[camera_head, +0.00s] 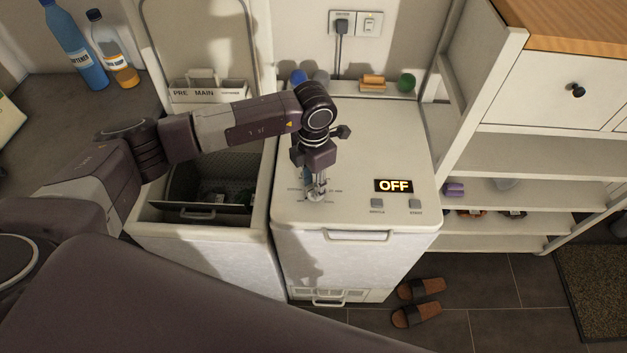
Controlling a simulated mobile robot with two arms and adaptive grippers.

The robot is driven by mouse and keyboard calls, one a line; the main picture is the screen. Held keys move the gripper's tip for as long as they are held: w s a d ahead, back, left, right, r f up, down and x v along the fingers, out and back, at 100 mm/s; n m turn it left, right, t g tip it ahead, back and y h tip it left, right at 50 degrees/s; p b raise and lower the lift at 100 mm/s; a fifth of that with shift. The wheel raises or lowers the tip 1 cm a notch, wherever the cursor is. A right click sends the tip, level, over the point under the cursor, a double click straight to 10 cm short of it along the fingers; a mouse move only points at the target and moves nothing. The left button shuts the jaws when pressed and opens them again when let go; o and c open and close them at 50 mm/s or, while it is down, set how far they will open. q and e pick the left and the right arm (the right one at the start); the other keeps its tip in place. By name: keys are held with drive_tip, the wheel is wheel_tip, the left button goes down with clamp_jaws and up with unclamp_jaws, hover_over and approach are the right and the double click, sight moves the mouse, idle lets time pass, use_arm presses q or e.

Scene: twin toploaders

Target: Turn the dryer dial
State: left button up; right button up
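The dryer (345,140) is the closed white top-loader on the right, with a lit display (393,186) reading OFF. Its dial (315,195) is a small light knob at the front left of the top, with printed marks around it. My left gripper (316,187) points down at the dial, its fingertips at or around the knob. The gripper partly hides the dial, and I cannot tell whether the fingers press on it. My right gripper is not in view.
Small items, including a green ball (407,83), line the dryer's back edge. A white shelf unit (530,150) stands right; slippers (421,288) lie on the floor.

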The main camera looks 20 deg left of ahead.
use_arm(q)
drive_tip(key=shift+f, duration=0.2)
drive_tip(key=shift+c, duration=0.6)
clamp_jaws()
drive_tip(key=shift+w+f+m+b, duration=0.1)
drive_tip(key=shift+m+b, duration=0.2)
drive_tip(key=shift+b, duration=0.35)
drive_tip(key=m+b, duration=0.7)
drive_tip(key=b, duration=0.4)
drive_tip(key=shift+w+f, duration=0.1)
drive_tip(key=shift+r+m+b, duration=0.2)
drive_tip(key=shift+m+b, duration=1)
drive_tip(key=shift+b, duration=0.15)
